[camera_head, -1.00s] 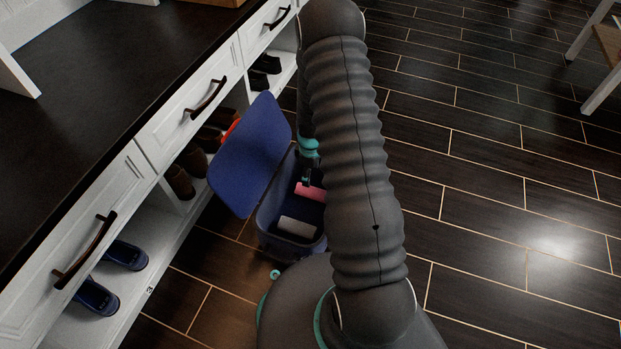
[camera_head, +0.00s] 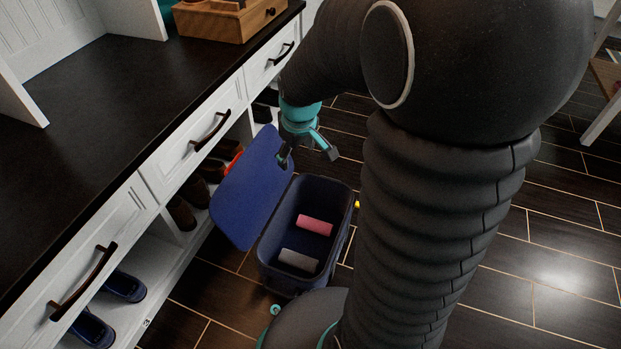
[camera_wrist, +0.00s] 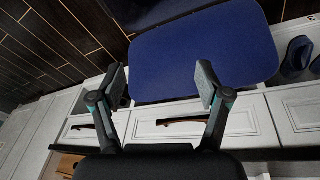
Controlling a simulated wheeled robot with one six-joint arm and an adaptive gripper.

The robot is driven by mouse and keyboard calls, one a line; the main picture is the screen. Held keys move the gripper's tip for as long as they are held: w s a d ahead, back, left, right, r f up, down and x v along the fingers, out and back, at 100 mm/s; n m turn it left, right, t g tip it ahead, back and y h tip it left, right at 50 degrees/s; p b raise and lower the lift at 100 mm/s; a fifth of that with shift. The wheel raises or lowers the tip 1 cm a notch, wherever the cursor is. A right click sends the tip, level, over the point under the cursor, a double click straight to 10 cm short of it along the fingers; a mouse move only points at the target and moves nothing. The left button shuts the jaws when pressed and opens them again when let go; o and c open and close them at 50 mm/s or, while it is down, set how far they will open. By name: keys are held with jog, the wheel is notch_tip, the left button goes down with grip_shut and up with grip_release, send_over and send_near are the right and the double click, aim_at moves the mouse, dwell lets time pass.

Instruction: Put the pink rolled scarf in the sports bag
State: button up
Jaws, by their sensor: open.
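The pink rolled scarf (camera_head: 315,225) lies inside the open dark blue sports bag (camera_head: 343,204), on its bottom, with a grey roll beside it. The bag stands on the floor with its blue lid (camera_head: 245,195) swung open to the left; the lid also shows in the wrist view (camera_wrist: 200,55). My gripper (camera_head: 308,158) is open and empty, above the far end of the bag and clear of the scarf. In the wrist view its two fingers (camera_wrist: 162,88) are spread apart with nothing between them.
The grey roll (camera_head: 298,260) is in the near end of the bag. A white bench with a dark top (camera_head: 110,90) and drawers runs along the left, with shoes (camera_head: 125,285) below. A wooden box (camera_head: 225,18) stands on the bench.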

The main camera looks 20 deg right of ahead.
jog(key=s+a+r+m+t, duration=0.1)
jog(key=s+a+r+m, duration=0.1)
jog(key=s+r, duration=0.4)
jog(key=s+a+r+m+t, duration=0.1)
jog(key=s+r, duration=0.5)
jog(key=s, duration=0.7)
jog(key=shift+a+r+m+t, duration=0.2)
jog(key=shift+a+m+t, duration=0.2)
jog(key=shift+a+m, duration=0.45)
jog(key=shift+a, duration=0.1)
